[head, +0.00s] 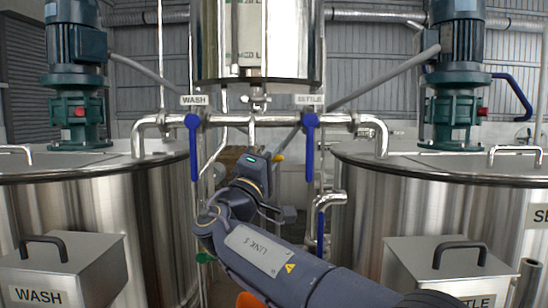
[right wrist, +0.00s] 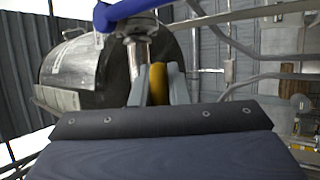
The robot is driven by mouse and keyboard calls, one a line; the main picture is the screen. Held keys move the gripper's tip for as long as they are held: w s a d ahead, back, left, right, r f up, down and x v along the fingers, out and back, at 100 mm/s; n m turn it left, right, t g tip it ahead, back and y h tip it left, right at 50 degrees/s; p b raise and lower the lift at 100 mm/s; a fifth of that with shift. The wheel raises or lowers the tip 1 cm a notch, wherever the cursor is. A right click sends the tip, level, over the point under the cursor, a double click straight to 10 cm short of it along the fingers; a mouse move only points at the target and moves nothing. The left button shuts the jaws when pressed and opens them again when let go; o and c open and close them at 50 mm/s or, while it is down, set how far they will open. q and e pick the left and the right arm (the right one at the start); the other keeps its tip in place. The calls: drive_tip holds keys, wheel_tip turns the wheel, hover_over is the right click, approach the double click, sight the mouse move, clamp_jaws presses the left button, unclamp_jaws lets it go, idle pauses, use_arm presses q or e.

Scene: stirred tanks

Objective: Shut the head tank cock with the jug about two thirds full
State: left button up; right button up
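The steel head tank (head: 290,40) hangs at the top middle, with an outlet fitting (head: 258,98) under it and a cross pipe below. My right gripper (head: 272,160) is just below this pipe, between the two blue levers. A small yellow handle (head: 279,158) shows at its tip. In the right wrist view the yellow handle (right wrist: 158,84) lies between my grey fingers, which appear to touch it on both sides. The handle's far end and its joint to the cock are hidden. I cannot make out a jug or its level. My left gripper is out of view.
The blue WASH lever (head: 194,150) and blue SETTLE lever (head: 309,150) hang straight down on either side. Large tanks stand at left (head: 100,220) and right (head: 450,200). An orange thing (head: 248,300) is partly hidden below my arm.

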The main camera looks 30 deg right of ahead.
drive_tip(key=o, duration=0.4)
drive_tip(key=b+v, duration=0.3)
drive_tip(key=v, duration=0.4)
drive_tip(key=shift+s+a+f, duration=0.1)
drive_tip(key=shift+s+a, duration=0.05)
drive_tip(key=shift+a, duration=0.2)
drive_tip(key=shift+f, duration=0.1)
